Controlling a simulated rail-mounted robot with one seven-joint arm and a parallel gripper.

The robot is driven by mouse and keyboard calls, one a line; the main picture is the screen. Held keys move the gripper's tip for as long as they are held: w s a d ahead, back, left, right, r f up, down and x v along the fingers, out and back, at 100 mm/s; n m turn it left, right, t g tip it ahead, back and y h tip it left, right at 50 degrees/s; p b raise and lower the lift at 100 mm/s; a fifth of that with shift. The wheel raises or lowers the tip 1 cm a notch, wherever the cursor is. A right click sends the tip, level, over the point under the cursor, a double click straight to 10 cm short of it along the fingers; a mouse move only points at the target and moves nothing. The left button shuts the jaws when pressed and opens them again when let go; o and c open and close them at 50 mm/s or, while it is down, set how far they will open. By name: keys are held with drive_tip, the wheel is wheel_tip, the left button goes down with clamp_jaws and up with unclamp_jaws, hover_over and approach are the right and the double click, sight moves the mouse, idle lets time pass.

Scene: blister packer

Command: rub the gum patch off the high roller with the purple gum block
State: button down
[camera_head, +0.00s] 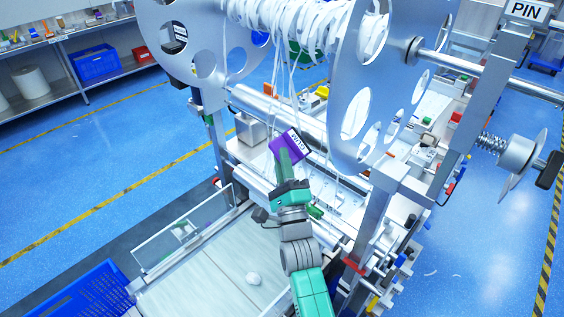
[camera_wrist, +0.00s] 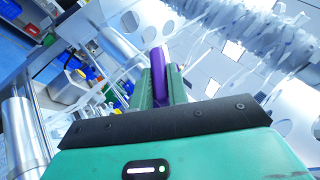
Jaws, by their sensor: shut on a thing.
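My gripper (camera_head: 284,158) is shut on the purple gum block (camera_head: 282,141), which has a white label on one end. In the wrist view the block (camera_wrist: 158,75) stands upright between the green fingers (camera_wrist: 164,88). A silver roller (camera_head: 262,104), which looks like the high roller, runs across the machine behind the block; it seems to show in the wrist view too (camera_wrist: 118,46). The block looks near this roller, but I cannot tell whether they touch. A lower roller (camera_head: 257,189) lies to the left of my gripper. I cannot make out the gum patch.
Two large perforated discs (camera_head: 350,104) hold tangled white web (camera_head: 300,20) above my arm, with loose strands hanging beside the block.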

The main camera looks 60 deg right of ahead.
sight(295, 147)
drive_tip(key=shift+s+d+b, duration=0.15)
drive_tip(key=shift+d+b, duration=0.55)
drive_tip(key=shift+d, duration=0.35)
drive_tip(key=shift+s, duration=0.1)
drive_tip(key=s, duration=0.1)
drive_tip(key=p, duration=0.1)
drive_tip(key=s, duration=0.1)
drive_tip(key=shift+s+a+r, duration=0.1)
drive_tip(key=shift+s+a, duration=0.15)
drive_tip(key=shift+s, duration=0.1)
drive_tip(key=shift+s+a+p, duration=0.1)
drive_tip(key=shift+s+p, duration=0.2)
drive_tip(key=s+p, duration=0.2)
drive_tip(key=s, duration=0.1)
drive_tip(key=shift+s+a, duration=0.2)
drive_tip(key=shift+s, duration=0.05)
drive_tip(key=s+p, duration=0.1)
drive_tip(key=p, duration=0.1)
drive_tip(key=s+p, duration=0.2)
drive_tip(key=shift+s+a, duration=0.25)
drive_tip(key=shift+a, duration=0.15)
